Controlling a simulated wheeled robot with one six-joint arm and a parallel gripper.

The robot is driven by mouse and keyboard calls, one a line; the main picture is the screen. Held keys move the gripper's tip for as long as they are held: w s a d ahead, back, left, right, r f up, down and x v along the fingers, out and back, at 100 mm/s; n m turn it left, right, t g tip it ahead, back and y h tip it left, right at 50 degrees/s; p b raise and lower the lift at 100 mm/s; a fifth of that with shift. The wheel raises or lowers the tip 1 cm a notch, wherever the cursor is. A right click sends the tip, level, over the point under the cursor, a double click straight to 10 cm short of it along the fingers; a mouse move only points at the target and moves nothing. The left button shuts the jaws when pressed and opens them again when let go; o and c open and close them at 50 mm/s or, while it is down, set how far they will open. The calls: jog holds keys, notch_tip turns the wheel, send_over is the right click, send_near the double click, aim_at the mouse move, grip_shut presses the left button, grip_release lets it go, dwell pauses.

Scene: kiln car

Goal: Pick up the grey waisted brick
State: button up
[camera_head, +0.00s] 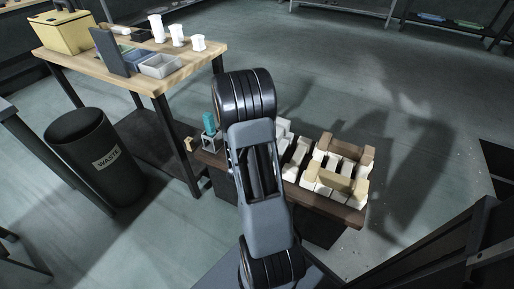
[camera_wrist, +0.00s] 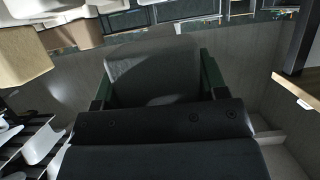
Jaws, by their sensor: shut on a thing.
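My gripper (camera_wrist: 155,88) shows in the wrist view with its two dark green fingers on either side of a grey block. The block is the grey waisted brick (camera_wrist: 152,66), which fills the space between the fingers. Its far end is lit and its near part lies in shadow; its waist cannot be made out. In the head view my own arm hides both the gripper and the brick.
In the head view, a low brown kiln car (camera_head: 343,213) carries several white pieces and tan and brown bars. A wooden table (camera_head: 190,72) with white pieces and grey bins stands at upper left. A black waste bin (camera_head: 93,150) stands below it.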

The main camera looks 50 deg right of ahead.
jog(key=shift+s+a+r+p, duration=0.15)
jog(key=shift+s+r+p, duration=0.6)
jog(key=shift+r, duration=0.05)
jog(key=p, duration=0.1)
jog(key=s+p, duration=0.1)
jog(key=p, duration=0.2)
jog(key=shift+s+a+r, duration=0.25)
jog(key=shift+s+r, duration=0.05)
jog(key=s+p, duration=0.1)
jog(key=p, duration=0.1)
jog(key=s+p, duration=0.1)
jog(key=p, duration=0.1)
jog(key=shift+a+r, duration=0.2)
jog(key=shift+a, duration=0.05)
